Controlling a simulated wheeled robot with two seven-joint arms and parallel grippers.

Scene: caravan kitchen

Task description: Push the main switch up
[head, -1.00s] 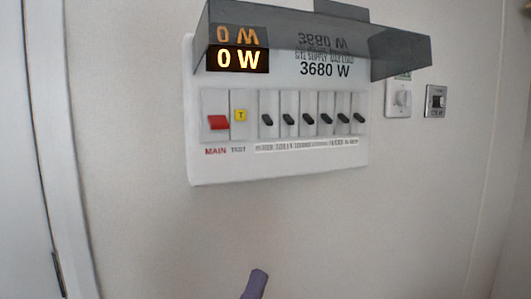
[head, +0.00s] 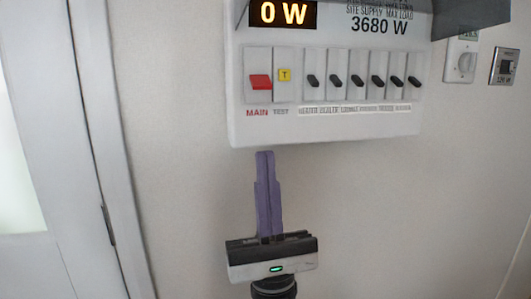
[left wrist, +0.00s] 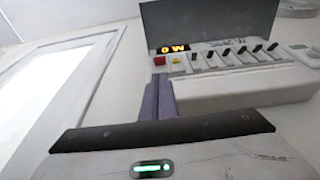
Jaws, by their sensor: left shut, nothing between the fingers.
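The red main switch (head: 260,82) sits at the left end of the white breaker panel (head: 330,126) on the wall, above the label MAIN. It also shows in the left wrist view (left wrist: 159,61). My left gripper (head: 265,153) is shut and empty, its purple fingers pointing up. In the head view the fingertips are just below the panel's lower edge, roughly under the main switch. In the left wrist view the fingers (left wrist: 160,76) reach up toward the red switch. I cannot tell whether they touch the panel. My right gripper is not in view.
A yellow test button (head: 284,75) and several black breaker switches (head: 345,81) are right of the main switch. A raised smoked cover (head: 470,18) juts out above. The display (head: 282,13) reads 0 W. A door frame (head: 85,130) stands left; the wall below the panel is clear.

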